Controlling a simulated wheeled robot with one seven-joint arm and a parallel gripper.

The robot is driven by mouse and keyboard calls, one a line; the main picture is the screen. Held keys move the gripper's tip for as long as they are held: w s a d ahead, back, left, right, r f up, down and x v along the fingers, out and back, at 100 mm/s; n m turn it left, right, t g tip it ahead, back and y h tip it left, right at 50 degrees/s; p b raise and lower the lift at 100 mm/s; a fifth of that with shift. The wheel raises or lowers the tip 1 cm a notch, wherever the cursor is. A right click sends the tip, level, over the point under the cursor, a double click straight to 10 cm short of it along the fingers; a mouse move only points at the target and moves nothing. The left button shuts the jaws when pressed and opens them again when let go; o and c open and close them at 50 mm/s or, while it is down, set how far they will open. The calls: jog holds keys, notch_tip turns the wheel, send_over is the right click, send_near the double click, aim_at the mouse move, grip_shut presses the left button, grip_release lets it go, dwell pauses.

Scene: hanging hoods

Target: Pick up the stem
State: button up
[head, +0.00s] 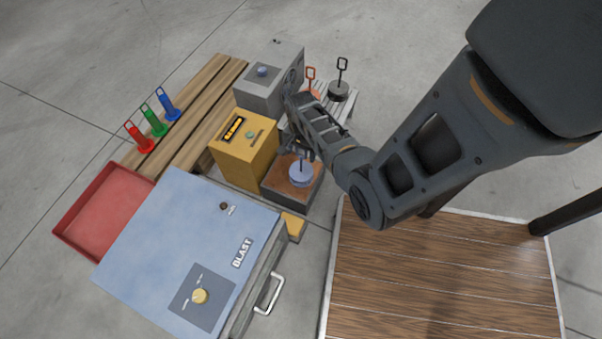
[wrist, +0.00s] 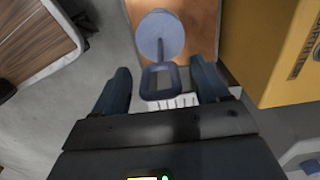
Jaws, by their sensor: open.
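The stem, a thin upright rod with a square loop on top and a blue-grey disc (head: 301,175) at its foot, stands on the brown-topped block (head: 279,182). In the wrist view the disc (wrist: 160,36) lies ahead, and the loop (wrist: 146,82) shows between my fingertips. My gripper (wrist: 162,82) is open, with one finger on each side of the loop and a gap on both sides. In the head view my gripper (head: 295,145) is by the upper part of the stem and partly hides it.
A yellow box (head: 243,150) stands close beside the block. A blue-topped BLAST cabinet (head: 190,245) is in front, with a red tray (head: 100,212) to its left. An orange and a black looped piece (head: 341,90) stand behind my arm. A wooden platform (head: 440,285) lies right.

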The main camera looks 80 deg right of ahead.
jog(key=shift+f, duration=0.1)
jog(key=shift+c, duration=0.3)
grip_shut()
dwell(0.4)
